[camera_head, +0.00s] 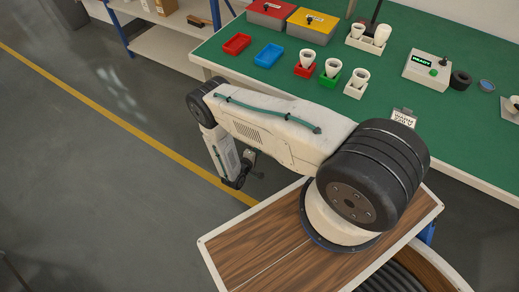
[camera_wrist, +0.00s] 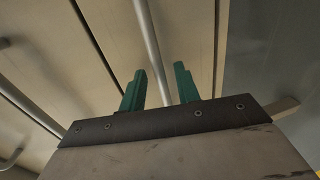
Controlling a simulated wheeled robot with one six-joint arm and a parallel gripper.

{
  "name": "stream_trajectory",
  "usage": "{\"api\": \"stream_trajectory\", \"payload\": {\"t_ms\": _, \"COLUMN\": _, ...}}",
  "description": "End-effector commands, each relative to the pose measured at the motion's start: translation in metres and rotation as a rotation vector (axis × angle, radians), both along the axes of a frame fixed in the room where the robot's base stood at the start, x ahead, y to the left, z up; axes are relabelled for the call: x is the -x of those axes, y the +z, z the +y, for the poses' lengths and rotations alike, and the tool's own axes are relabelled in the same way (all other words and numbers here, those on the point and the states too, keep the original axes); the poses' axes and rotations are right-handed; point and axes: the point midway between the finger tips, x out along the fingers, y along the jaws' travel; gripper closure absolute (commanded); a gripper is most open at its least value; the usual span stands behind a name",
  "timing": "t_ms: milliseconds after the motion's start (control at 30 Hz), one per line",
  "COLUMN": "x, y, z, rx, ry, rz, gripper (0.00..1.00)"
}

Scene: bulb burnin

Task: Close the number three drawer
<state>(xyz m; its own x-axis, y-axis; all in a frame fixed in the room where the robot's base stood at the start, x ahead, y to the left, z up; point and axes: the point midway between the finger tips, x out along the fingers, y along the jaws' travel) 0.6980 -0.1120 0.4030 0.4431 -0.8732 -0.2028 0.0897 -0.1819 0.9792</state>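Beige drawer fronts (camera_wrist: 105,30) with long metal bar handles fill most of the wrist view, set at a slant. No number is readable, so I cannot tell which is drawer three. One handle (camera_wrist: 148,35) runs down between my green fingers in the picture; I cannot tell whether it lies between them or beyond. My gripper (camera_wrist: 160,70) is open, its fingers apart and pointing at the fronts. In the head view my arm reaches left and down beside the bench, and the drawers are not visible there.
The green-topped workbench (camera_head: 390,95) holds red and blue trays, bulb holders in small blocks, and a box with a READY display (camera_head: 428,68). A shelf (camera_head: 165,45) stands at the back left. The grey floor (camera_head: 90,190) with a yellow line is clear at left.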

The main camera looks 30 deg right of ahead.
Motion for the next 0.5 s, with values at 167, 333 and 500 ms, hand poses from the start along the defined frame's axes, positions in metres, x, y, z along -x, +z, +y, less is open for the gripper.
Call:
{"api": "stream_trajectory", "payload": {"t_ms": 167, "x": 0.002, "y": 0.001, "z": 0.005, "rx": 0.0, "ry": 0.003, "rz": 0.0, "gripper": 0.68}}
{"api": "stream_trajectory", "payload": {"t_ms": 333, "x": 0.012, "y": 0.006, "z": 0.027, "rx": 0.0, "ry": 0.006, "rz": 0.001, "gripper": 0.68}}
{"api": "stream_trajectory", "payload": {"t_ms": 500, "x": 0.025, "y": 0.011, "z": 0.05, "rx": 0.0, "ry": 0.003, "rz": 0.002, "gripper": 0.68}}
